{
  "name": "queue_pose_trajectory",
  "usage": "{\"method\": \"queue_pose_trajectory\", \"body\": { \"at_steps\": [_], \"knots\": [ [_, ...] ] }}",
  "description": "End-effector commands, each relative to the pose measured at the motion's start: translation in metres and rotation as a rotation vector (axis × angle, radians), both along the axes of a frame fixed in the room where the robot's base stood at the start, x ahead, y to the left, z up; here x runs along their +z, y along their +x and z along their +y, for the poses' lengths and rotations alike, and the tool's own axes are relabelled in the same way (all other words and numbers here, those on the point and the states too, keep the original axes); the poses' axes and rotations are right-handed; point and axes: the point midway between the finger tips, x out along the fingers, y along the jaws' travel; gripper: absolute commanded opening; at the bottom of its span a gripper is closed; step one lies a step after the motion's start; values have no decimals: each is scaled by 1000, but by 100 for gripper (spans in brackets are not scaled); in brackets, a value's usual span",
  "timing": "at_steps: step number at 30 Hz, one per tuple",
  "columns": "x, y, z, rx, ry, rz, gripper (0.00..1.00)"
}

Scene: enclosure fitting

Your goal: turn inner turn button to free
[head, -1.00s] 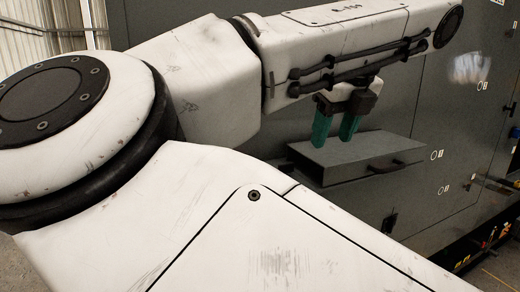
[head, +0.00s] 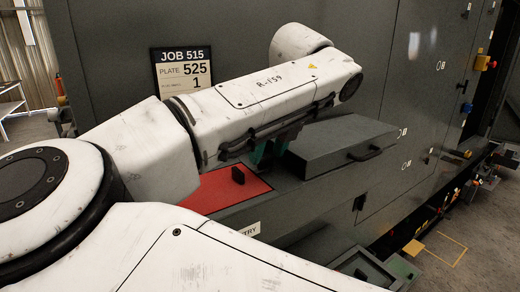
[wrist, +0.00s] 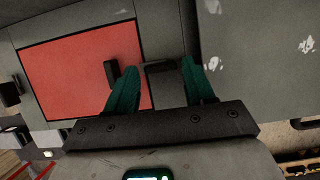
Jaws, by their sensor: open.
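A red panel (head: 205,190) lies on a grey ledge and fills much of the left of the wrist view (wrist: 70,75). An upright black block (head: 238,174) stands on it, also in the wrist view (wrist: 111,74). A short dark bar (wrist: 161,68), which looks like a turn button, lies crosswise by the panel's right edge in the wrist view. My arm hides it in the head view. My gripper (wrist: 160,75) is open, its green fingers on either side of this bar. I cannot tell whether they touch it. In the head view the gripper (head: 272,148) is partly hidden.
A grey box (head: 345,140) with a dark handle (head: 366,153) stands close right of my gripper. A job sign (head: 182,70) is on the grey wall behind. Another dark block (wrist: 10,92) is left of the panel. An open floor area lies at far right.

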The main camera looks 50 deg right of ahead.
Motion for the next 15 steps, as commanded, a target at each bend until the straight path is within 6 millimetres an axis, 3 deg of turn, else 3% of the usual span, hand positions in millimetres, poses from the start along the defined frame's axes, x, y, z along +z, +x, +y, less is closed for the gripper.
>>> {"method": "queue_pose_trajectory", "body": {
  "at_steps": [6,15],
  "knots": [
    [-14,5,-2,-1,-1,0,53],
    [-15,6,-2,-1,-1,-1,51]
  ]
}}
